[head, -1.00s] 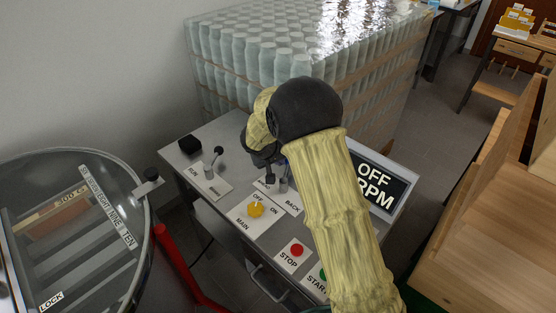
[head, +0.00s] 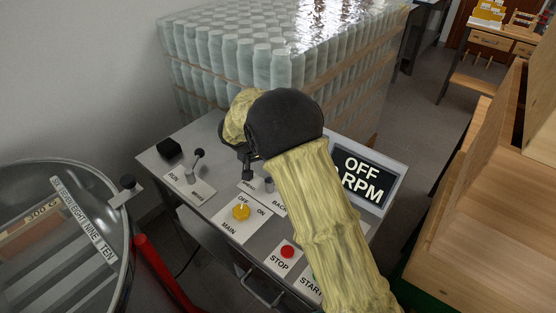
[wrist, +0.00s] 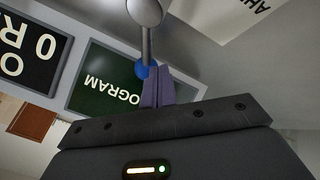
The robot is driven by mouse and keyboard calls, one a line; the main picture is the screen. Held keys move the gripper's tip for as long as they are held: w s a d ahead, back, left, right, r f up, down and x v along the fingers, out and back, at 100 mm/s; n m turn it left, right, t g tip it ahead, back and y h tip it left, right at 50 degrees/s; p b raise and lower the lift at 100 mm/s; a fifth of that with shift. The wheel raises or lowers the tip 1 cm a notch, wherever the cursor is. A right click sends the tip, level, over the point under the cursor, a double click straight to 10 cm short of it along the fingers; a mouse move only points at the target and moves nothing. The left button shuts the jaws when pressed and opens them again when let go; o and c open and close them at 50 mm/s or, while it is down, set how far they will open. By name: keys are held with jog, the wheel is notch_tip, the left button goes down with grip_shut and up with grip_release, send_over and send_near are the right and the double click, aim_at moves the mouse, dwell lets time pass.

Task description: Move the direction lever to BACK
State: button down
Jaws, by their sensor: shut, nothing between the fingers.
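The direction lever's grey post (head: 268,184) stands on a plate beside the BACK label (head: 279,205) in the head view. My arm hides most of its top. In the wrist view the lever is a metal rod ending in a blue knob (wrist: 146,70). My gripper (head: 248,175) is shut and empty, low over the panel just left of the post. Its purple-grey fingers (wrist: 157,88) show right by the blue knob in the wrist view; whether they touch it I cannot tell. The lever's exact tilt is unclear in the head view.
Another lever (head: 197,160) with a black knob stands to the left by RUN. The yellow MAIN knob (head: 240,212), red STOP button (head: 287,252) and the OFF/RPM display (head: 365,180) are close. A glass-lidded drum (head: 70,230) is left, wooden furniture (head: 490,190) right.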

jog(key=shift+d+f+m+g+h, duration=0.1)
jog(key=shift+d+m+g+h, duration=0.4)
jog(key=shift+m, duration=0.3)
jog(key=d+m, duration=0.1)
jog(key=m+g, duration=0.1)
jog(key=shift+s+d+m+h, duration=0.2)
jog(key=shift+d+m+h, duration=0.1)
jog(key=shift+d+m, duration=0.1)
jog(key=shift+s+d+m+g+h+p, duration=0.15)
jog(key=shift+s+d+m+g, duration=0.2)
jog(key=shift+m, duration=0.35)
jog(key=shift+s+d+m+g+h+p, duration=0.1)
jog(key=shift+d+m+g+p, duration=0.15)
jog(key=shift+m+g, duration=0.35)
jog(key=shift+s+d+m+g+h+p, duration=0.1)
jog(key=shift+s+d+m+g, duration=0.25)
jog(key=shift+m, duration=0.45)
jog(key=shift+d, duration=0.1)
